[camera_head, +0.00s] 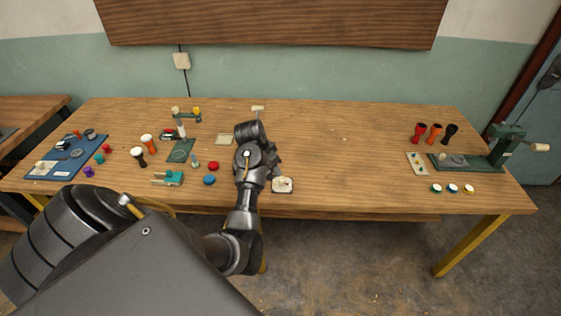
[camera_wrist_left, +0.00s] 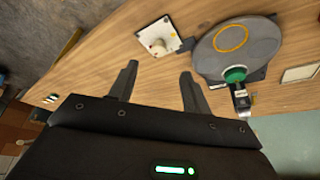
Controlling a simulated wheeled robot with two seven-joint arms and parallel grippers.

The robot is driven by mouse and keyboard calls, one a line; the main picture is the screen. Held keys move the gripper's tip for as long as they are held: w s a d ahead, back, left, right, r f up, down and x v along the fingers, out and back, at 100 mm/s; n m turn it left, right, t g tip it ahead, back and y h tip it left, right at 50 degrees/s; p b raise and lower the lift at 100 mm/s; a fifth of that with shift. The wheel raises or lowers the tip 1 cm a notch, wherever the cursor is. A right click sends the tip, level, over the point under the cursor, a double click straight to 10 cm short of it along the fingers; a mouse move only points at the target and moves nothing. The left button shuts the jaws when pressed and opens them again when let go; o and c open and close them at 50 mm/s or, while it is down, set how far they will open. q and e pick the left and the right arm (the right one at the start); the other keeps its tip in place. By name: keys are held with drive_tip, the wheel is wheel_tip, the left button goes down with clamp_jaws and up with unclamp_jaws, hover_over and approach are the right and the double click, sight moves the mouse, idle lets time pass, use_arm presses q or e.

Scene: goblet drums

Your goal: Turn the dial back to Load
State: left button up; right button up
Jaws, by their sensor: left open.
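The dial is a pale round knob on a small white square plate (camera_head: 283,184) at the table's front edge, near the middle. In the left wrist view the knob (camera_wrist_left: 158,47) stands beyond my fingertips, roughly in line with the gap between them. Its markings are too small to read, so I cannot tell its setting. My left gripper (camera_wrist_left: 160,70) is open and empty, apart from the knob. In the head view my left arm reaches over the table, and the gripper is mostly hidden behind its wrist. My right gripper is not in view.
Drums and coloured parts fill the table's left side. A green press (camera_head: 490,155) stands far right. The right-centre table is clear.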

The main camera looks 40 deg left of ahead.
sight(281, 179)
use_arm(q)
drive_tip(key=x, duration=0.7)
drive_tip(key=p+x, duration=0.1)
drive_tip(key=x, duration=0.2)
drive_tip(key=shift+w+d+f, duration=0.1)
drive_tip(key=shift+w+f, duration=0.05)
drive_tip(key=shift+w, duration=0.35)
drive_tip(key=c, duration=1)
